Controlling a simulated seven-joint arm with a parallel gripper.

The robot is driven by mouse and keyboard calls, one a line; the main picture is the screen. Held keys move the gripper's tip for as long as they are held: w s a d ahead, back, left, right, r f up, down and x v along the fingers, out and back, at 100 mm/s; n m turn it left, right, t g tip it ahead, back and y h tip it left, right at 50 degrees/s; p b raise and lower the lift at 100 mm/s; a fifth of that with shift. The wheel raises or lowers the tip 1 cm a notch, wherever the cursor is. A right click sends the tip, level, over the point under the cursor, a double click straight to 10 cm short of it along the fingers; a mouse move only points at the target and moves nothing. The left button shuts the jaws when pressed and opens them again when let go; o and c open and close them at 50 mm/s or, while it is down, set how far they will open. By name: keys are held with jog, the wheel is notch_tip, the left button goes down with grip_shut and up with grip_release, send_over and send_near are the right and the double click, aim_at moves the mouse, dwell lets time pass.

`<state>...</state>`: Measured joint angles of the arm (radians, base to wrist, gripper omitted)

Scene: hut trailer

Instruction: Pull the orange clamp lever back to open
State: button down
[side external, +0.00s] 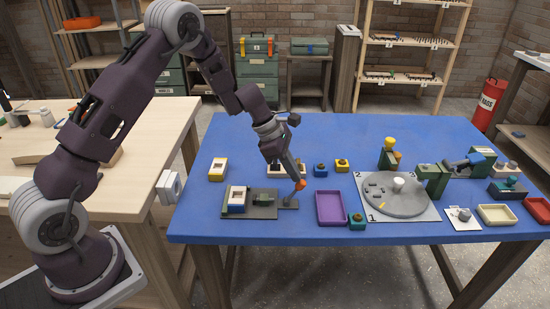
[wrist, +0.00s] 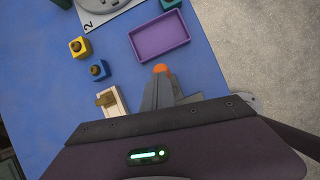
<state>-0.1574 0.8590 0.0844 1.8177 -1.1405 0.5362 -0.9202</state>
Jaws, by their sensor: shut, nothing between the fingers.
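The orange clamp lever end (side external: 300,185) shows in the side external view, on the clamp at the right end of a dark grey base plate (side external: 262,211) on the blue table. My gripper (side external: 297,178) is shut and points down right at the orange end. In the wrist view the orange end (wrist: 160,69) shows just past the tips of my gripper (wrist: 163,82). I cannot tell whether the tips touch it. Most of the lever is hidden by the gripper.
A purple tray (side external: 331,209) lies right of the clamp. Small blue (side external: 320,169) and yellow (side external: 342,165) blocks stand behind it, and a teal block (side external: 357,220) stands at its front right. A grey turntable (side external: 393,195) is farther right.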

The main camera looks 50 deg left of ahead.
notch_tip(320, 180, up, 11)
jog(key=w+a, duration=0.1)
jog(key=shift+a, duration=0.2)
jog(key=s+d+r+m+y, duration=0.1)
jog(key=s+d+r+m, duration=0.2)
jog(key=s+r+m, duration=0.5)
jog(key=s+d+r+m, duration=0.35)
jog(key=s+r, duration=0.25)
jog(key=s, duration=0.4)
jog(key=s+a+f+m+t+y, duration=0.1)
jog(key=s+m+t+y, duration=0.1)
jog(key=s+m, duration=1.1)
jog(key=s+y, duration=0.1)
jog(key=s, duration=0.4)
jog(key=shift+s+a+f, duration=0.15)
jog(key=shift+s+a, duration=0.15)
jog(key=shift+s, duration=0.1)
